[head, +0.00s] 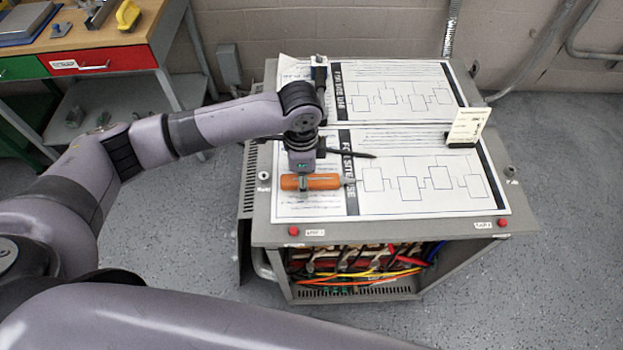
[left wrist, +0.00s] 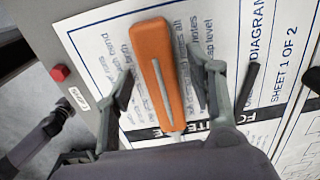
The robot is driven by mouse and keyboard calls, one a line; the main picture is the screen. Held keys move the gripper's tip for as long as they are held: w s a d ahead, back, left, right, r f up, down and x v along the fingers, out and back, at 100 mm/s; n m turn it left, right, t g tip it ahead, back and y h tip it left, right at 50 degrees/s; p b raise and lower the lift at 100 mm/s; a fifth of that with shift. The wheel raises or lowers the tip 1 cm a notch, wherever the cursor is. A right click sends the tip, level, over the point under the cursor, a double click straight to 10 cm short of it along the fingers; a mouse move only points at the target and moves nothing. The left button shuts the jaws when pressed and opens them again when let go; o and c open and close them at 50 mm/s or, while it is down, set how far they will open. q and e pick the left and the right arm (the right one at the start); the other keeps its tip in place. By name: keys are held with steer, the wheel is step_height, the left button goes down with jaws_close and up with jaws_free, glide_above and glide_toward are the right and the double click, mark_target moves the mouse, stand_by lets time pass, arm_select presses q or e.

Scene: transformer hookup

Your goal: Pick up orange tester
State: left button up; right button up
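The orange tester (head: 325,183) lies on the front paper sheet on top of the grey cabinet, its thin metal tip pointing right in the head view. In the left wrist view the tester (left wrist: 153,52) runs lengthwise between the fingers, with a grey strip along its handle. My left gripper (head: 303,184) is right over the tester's handle. In the left wrist view the left gripper (left wrist: 166,92) is open, with one finger on each side of the tester and visible gaps. My right gripper does not show.
The grey cabinet (head: 390,231) carries two diagram sheets, a small upright card (head: 468,126) and red buttons at its front corners. A dark rod-like thing (head: 352,154) shows just behind the tester. Coloured wires (head: 360,272) fill the open front. A wooden workbench (head: 100,37) stands back left.

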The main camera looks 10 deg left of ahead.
arm_select(q)
jaws_close()
stand_by(0.4)
steer(key=shift+r, duration=0.1)
